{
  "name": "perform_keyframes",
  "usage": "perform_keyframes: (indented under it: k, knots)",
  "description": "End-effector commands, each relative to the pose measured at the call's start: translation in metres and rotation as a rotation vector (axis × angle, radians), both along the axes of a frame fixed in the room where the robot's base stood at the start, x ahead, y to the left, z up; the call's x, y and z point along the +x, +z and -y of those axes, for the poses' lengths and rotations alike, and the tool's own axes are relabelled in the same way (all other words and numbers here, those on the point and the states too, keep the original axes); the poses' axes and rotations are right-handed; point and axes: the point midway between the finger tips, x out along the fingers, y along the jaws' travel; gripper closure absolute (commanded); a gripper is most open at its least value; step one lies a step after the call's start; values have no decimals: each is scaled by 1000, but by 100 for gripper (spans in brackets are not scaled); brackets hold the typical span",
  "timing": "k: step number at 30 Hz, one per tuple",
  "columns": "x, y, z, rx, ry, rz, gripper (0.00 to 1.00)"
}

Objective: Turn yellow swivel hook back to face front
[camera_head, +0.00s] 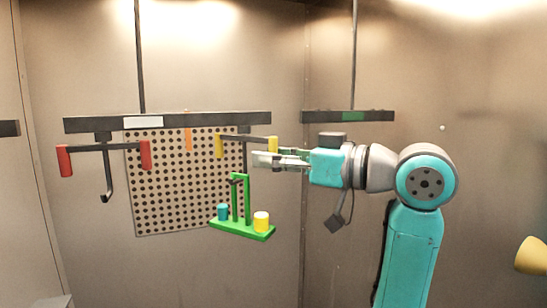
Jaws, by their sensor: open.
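The yellow swivel hook (247,139) hangs under the right part of a dark overhead bar. Its dark crossbar has a yellow grip (219,146) at the left end and another yellow grip (272,145) at the right end. A green carrier (241,228) with a teal cup and a yellow cup hangs below it; the exact hooking point is hard to make out. My gripper (258,159) is open and points left, its fingers just below the right yellow grip. Part of the hook's shank is close to the fingertips, and I cannot tell whether they touch.
A red swivel hook (105,150) with an empty hook hangs left on the same dark bar (185,121). A perforated panel (165,195) is on the wall behind. A second dark bar (375,116) hangs at right. A yellow cone (531,256) is at the right edge.

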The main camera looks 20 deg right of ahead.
Motion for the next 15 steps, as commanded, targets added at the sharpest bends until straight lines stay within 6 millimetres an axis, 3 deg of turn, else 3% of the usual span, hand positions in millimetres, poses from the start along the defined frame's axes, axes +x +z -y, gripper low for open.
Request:
perform_keyframes:
  k: [8, 13, 15]
  knots:
    - [1, 0, -1, 0, -1, 0, 59]
    - [1, 0, -1, 0, -1, 0, 99]
    - [1, 0, -1, 0, -1, 0, 100]
